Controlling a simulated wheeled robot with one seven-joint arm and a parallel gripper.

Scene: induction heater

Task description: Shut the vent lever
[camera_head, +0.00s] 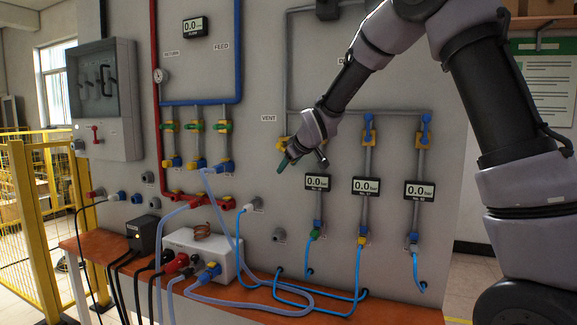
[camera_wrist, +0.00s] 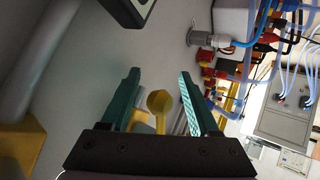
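The vent lever is yellow with a round knob (camera_wrist: 160,102). In the wrist view it stands between the two green fingers of my gripper (camera_wrist: 157,92), with a visible gap on each side, and its lower part runs down behind the gripper's dark body. In the head view my gripper (camera_head: 288,162) is at the panel just below and right of the VENT label (camera_head: 268,118). A yellow part (camera_head: 281,143) of the vent valve shows beside my wrist there; the rest is hidden by my arm. My gripper is open, and nothing is clamped in it.
Grey pipes with yellow and blue valves (camera_head: 368,132) and pressure displays (camera_head: 366,186) lie right of my gripper. Red and blue pipes with valves (camera_head: 197,126) are to the left. Below, an orange bench (camera_head: 385,311) carries boxes and loose blue hoses.

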